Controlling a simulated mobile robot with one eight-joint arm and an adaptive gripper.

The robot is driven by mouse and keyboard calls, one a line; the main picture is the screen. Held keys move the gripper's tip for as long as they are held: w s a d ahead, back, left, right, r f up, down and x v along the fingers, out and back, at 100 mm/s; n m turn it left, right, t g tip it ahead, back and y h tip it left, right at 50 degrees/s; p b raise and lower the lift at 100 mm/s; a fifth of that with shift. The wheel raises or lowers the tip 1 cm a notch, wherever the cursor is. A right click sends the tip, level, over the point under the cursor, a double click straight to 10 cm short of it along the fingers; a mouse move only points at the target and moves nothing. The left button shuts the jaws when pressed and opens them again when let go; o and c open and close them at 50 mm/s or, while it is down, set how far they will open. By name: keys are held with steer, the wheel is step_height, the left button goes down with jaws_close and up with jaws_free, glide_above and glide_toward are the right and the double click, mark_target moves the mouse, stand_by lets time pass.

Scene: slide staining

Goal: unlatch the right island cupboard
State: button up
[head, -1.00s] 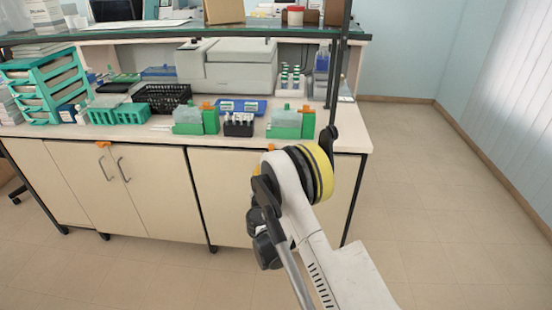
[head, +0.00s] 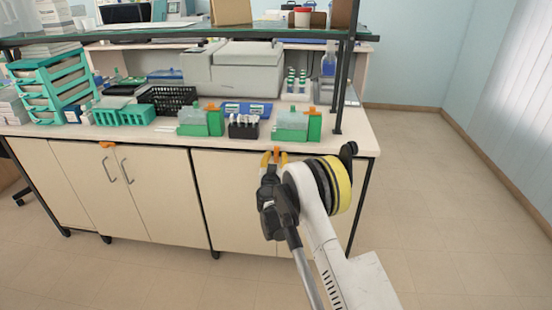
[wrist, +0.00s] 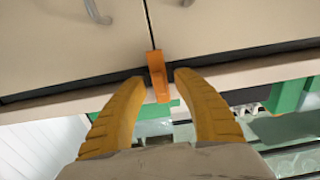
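The right island cupboard (head: 232,205) is a pair of cream doors under the worktop, partly hidden by my arm. Its orange latch (head: 277,153) sits at the top, just under the worktop edge. In the wrist view the latch (wrist: 158,77) lies across the seam between the two doors, which look closed. My gripper (head: 273,157) is at the latch. In the wrist view its two yellow fingers (wrist: 160,78) are apart, one on each side of the latch, with visible gaps, so it is not clamped.
The left cupboard (head: 80,185) has its own orange latch (head: 107,145) and metal handles. Green staining holders (head: 296,127), a black tube rack (head: 243,127) and a black basket (head: 166,97) stand on the worktop above. The floor to the right (head: 430,200) is clear.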

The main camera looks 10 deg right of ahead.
jaws_close()
steer(key=n, duration=0.4)
steer(key=shift+a+n, duration=0.1)
steer(key=shift+n, duration=0.2)
steer(key=n, duration=0.9)
steer(key=shift+a+f, duration=0.1)
steer(key=shift+n, duration=2.2)
